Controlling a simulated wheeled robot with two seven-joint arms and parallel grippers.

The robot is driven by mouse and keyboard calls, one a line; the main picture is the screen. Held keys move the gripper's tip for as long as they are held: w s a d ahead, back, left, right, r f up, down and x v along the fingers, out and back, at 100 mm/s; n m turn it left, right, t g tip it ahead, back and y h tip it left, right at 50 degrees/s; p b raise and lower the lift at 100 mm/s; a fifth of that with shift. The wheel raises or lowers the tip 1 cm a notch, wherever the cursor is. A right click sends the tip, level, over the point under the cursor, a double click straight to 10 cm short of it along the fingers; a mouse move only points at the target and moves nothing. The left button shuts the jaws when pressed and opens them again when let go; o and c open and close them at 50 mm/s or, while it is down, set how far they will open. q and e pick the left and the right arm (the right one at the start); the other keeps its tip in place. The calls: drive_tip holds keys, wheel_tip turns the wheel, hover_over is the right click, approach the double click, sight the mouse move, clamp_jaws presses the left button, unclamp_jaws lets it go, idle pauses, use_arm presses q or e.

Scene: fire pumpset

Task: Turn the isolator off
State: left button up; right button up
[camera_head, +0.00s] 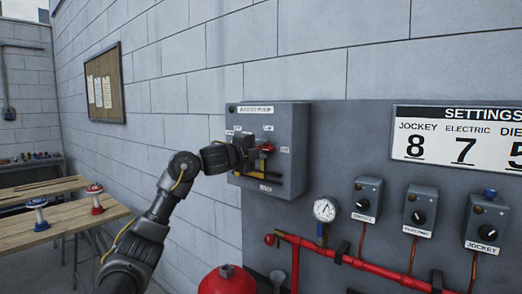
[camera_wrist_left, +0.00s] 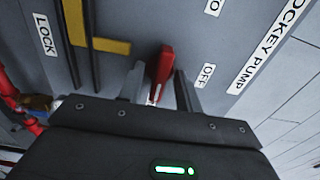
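The isolator is a grey box (camera_head: 295,130) on the wall panel, labelled JOCKEY PUMP. Its red handle (camera_head: 267,148) shows just right of my left gripper (camera_head: 252,153) in the head view. In the left wrist view the red handle (camera_wrist_left: 165,62) reaches down between the two fingers of my left gripper (camera_wrist_left: 160,88). The fingers are apart, with a gap on the left of the handle; the right finger is close to it, and contact is unclear. An OFF label (camera_wrist_left: 206,75) is right of the handle and a LOCK label (camera_wrist_left: 45,35) is far left. My right gripper is not in view.
A yellow bar (camera_wrist_left: 110,46) and dark rods sit beside the handle on the box face. Below the box are a red pipe (camera_head: 350,262), a pressure gauge (camera_head: 325,209) and several small switch boxes (camera_head: 419,209). A wooden bench (camera_head: 75,222) stands at left.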

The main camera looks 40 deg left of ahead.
use_arm(q)
drive_tip(key=c, duration=0.5)
drive_tip(key=shift+n, duration=0.3)
drive_tip(key=n+p, duration=0.2)
drive_tip(key=n, duration=0.1)
drive_tip(key=shift+r+n, duration=0.1)
drive_tip(key=shift+n, duration=0.2)
drive_tip(key=n+p, duration=0.2)
drive_tip(key=n, duration=0.2)
drive_tip(key=shift+n, duration=0.3)
drive_tip(key=n+p, duration=0.3)
drive_tip(key=n, duration=0.1)
drive_tip(key=shift+p, duration=0.3)
drive_tip(key=n+p, duration=0.3)
drive_tip(key=n, duration=0.1)
drive_tip(key=shift+n+p, duration=0.45)
drive_tip(key=shift+n, duration=0.15)
